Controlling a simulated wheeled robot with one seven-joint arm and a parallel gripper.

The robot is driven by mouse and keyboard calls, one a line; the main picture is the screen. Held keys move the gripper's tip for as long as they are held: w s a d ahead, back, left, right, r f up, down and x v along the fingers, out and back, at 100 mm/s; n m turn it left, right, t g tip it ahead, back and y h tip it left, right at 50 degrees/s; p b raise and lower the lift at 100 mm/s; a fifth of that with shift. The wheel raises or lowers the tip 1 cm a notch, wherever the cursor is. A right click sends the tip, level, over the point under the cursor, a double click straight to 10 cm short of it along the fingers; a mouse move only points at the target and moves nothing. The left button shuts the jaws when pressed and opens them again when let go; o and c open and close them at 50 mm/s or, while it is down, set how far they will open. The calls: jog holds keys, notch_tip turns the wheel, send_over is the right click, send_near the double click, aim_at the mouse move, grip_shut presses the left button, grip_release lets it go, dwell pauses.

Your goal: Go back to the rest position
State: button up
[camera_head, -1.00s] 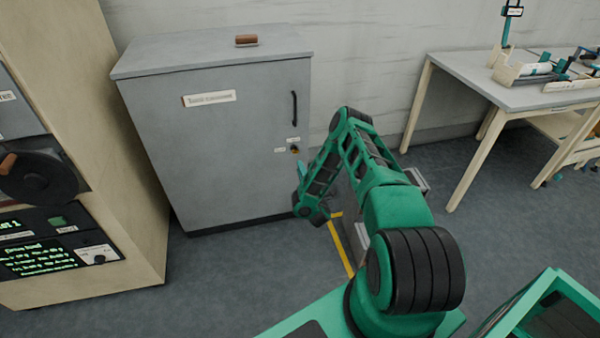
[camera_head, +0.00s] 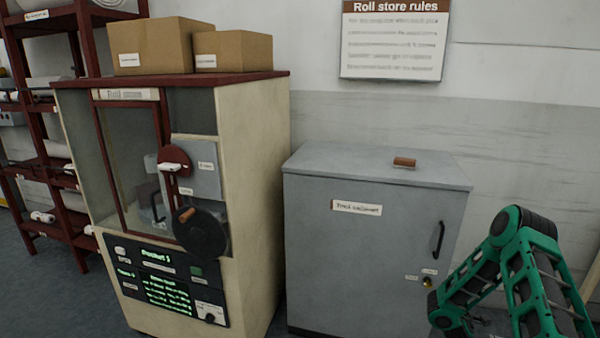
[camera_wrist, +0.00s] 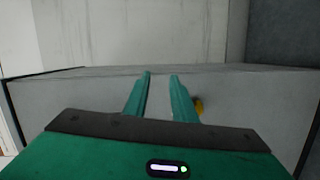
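My green arm (camera_head: 535,270) is folded at the lower right of the head view, in front of the grey cabinet's right side. My gripper (camera_wrist: 161,76) shows in the wrist view. Its two green fingers stand apart with nothing between them, so it is open and empty. It faces a grey surface. A small yellow thing (camera_wrist: 198,104) shows just beside the right finger, partly hidden by it. In the head view the gripper's fingertips cannot be made out.
The closed grey cabinet (camera_head: 360,260) has a brown-handled block (camera_head: 404,162) on top. A cream machine (camera_head: 255,190) with a dark wheel (camera_head: 200,232) stands left of it, bearing cardboard boxes (camera_head: 155,45). A red shelf (camera_head: 75,130) stands far left. A rules board (camera_head: 393,40) hangs behind.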

jog(key=s+d+r+m+g+h, duration=0.1)
jog(key=s+d+r+m+g, duration=0.2)
jog(key=r, duration=0.4)
jog(key=s+d+r+m+g+h, duration=0.1)
jog(key=s+d+r+m+g, duration=0.2)
jog(key=r, duration=0.5)
jog(key=s+r+m+g, duration=0.3)
jog(key=s+r+m, duration=0.2)
jog(key=s+r, duration=0.35)
jog(key=s+a+r+m+g+y, duration=0.1)
jog(key=s+a+r+m+y, duration=0.1)
jog(key=s+a, duration=0.5)
jog(key=s+a+r+m+g+y, duration=0.2)
jog(key=s+a, duration=0.6)
jog(key=s, duration=1)
jog(key=s+a+r+m+g+y, duration=0.2)
jog(key=s+a+r+y, duration=0.2)
jog(key=s, duration=0.8)
jog(key=a+y, duration=0.2)
jog(key=a, duration=0.2)
jog(key=shift+s+r, duration=0.15)
jog(key=shift+s, duration=0.15)
